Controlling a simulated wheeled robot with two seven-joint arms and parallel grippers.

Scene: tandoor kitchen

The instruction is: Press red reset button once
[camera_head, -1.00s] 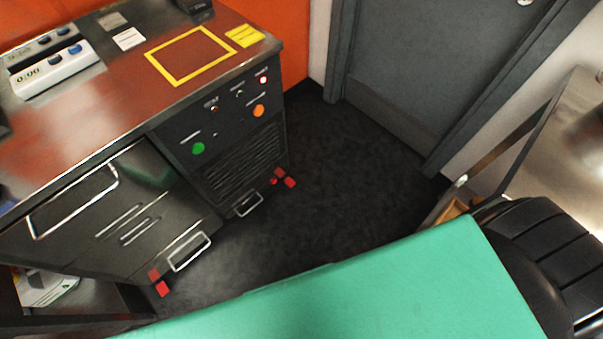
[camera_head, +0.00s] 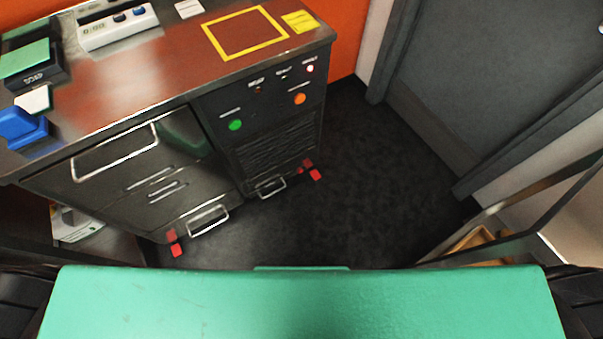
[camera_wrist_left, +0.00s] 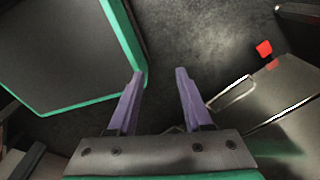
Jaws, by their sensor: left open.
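The control panel (camera_head: 262,104) is on the front of the dark cabinet in the head view. It has a green round button (camera_head: 235,125), an orange-red round button (camera_head: 300,98) and small lamps along the top, one glowing red (camera_head: 310,69). The labels are too small to read, so I cannot tell which is the reset button. My left gripper (camera_wrist_left: 158,74) shows only in the left wrist view, with its two purple fingers apart and nothing between them. It is over the dark floor, left of the cabinet front with its handle (camera_wrist_left: 232,92). My right gripper is out of view.
The steel counter (camera_head: 120,92) above the cabinet holds a white timer box (camera_head: 118,27), a blue object (camera_head: 22,126) and a yellow square outline (camera_head: 247,33). Red caster parts (camera_head: 174,244) stick out below. Dark floor (camera_head: 370,170) is clear towards the grey door (camera_head: 470,80).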

